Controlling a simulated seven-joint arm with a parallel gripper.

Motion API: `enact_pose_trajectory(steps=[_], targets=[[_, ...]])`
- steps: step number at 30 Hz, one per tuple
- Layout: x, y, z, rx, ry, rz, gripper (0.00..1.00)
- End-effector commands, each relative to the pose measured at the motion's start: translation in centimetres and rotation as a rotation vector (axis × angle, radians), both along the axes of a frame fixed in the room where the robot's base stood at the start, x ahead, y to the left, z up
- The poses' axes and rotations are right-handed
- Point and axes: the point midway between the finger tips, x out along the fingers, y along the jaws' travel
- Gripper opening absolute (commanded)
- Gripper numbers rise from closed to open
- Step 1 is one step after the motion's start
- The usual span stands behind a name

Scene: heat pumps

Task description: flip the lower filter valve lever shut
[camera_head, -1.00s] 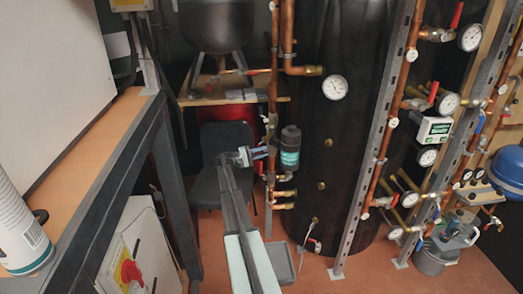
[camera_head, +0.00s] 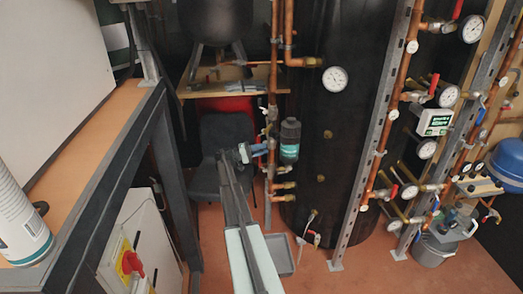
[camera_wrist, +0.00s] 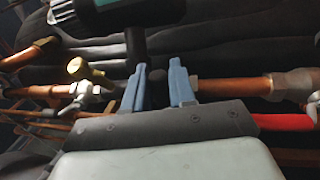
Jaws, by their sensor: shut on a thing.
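The filter (camera_head: 289,141) is a dark canister with a green label, upright beside the copper pipe in the head view. It also shows at the top of the wrist view (camera_wrist: 115,14). My gripper (camera_head: 264,149) is just left of the filter, at the pipe. In the wrist view my gripper (camera_wrist: 161,88) has its two blue fingers a little apart, with the pipe behind them. It is shut on a small part between them, apparently the lower filter valve lever, which the fingers mostly hide. The lever's exact angle cannot be told.
A brass-handled fitting (camera_wrist: 88,78) is left of the fingers in the wrist view, and a red handle (camera_wrist: 283,122) is to the right. A black tank (camera_head: 335,140) stands behind the pipes. A grey chair (camera_head: 224,140) and bench frame (camera_head: 165,180) are to the left.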

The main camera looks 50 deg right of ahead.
Motion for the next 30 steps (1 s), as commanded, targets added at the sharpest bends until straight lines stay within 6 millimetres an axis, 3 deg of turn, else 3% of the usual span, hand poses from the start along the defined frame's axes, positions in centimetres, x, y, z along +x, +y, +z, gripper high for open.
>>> enact_pose_trajectory(steps=[8, 9, 14, 23, 30], targets=[[-0.1, 0.1, -0.3, 0.002, -0.005, -0.002, 0.0], [0.0, 0.1, -0.3, 0.002, -0.005, -0.002, 0.29], [0.0, 0.1, -0.2, 0.001, -0.003, -0.002, 0.43], [0.2, 0.2, -0.2, 0.001, -0.002, 0.0, 0.43], [2.4, 2.3, -0.8, 0.002, -0.001, 0.001, 0.43]])
